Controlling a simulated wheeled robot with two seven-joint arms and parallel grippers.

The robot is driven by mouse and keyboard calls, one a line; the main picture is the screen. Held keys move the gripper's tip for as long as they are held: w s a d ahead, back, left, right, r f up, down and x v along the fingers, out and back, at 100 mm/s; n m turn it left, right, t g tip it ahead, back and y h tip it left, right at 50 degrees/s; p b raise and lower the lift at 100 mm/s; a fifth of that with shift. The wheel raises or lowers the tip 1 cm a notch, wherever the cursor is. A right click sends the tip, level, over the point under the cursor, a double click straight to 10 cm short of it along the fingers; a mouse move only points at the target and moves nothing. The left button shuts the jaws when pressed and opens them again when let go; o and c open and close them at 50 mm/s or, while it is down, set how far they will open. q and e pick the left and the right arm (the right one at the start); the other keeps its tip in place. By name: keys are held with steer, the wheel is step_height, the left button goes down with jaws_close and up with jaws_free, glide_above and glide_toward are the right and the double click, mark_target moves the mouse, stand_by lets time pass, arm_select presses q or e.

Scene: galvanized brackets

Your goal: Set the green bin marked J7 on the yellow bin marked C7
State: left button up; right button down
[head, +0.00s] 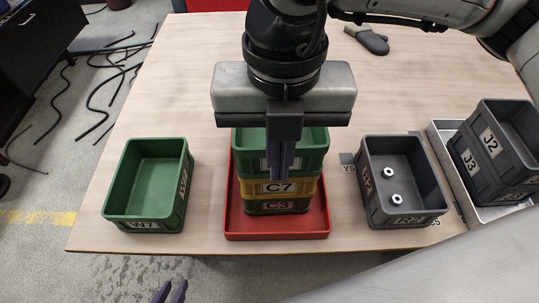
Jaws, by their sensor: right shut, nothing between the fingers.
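A green bin (312,150) sits on top of the yellow bin marked C7 (310,188); it looks level. Its front label is mostly hidden behind my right gripper's fingers, so I cannot read it. Below the yellow bin is a dark green bin marked C3 (300,208). The stack stands in a red tray (285,232). My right gripper (282,170) is shut and empty, pointing down in front of the green bin; I cannot tell whether it touches it. My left gripper (171,292) shows only its fingertips at the bottom edge, a little apart and empty.
A green bin marked W7 (150,224) stands on the left of the table. A grey bin (405,218) holding two nuts stands right of the stack. Grey bins marked J3 and J2 (505,180) stand in a metal tray (448,150).

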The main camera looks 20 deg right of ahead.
steer(key=w+d+f+p, duration=0.1)
steer(key=w+f, duration=0.2)
steer(key=f, duration=0.6)
steer(key=shift+w+p, duration=0.3)
steer(key=shift+p, duration=0.1)
steer(key=shift+w+d+f+b, duration=0.2)
steer(key=shift+w+b, duration=0.6)
steer(key=shift+b, duration=0.4)
steer(key=shift+r, duration=0.2)
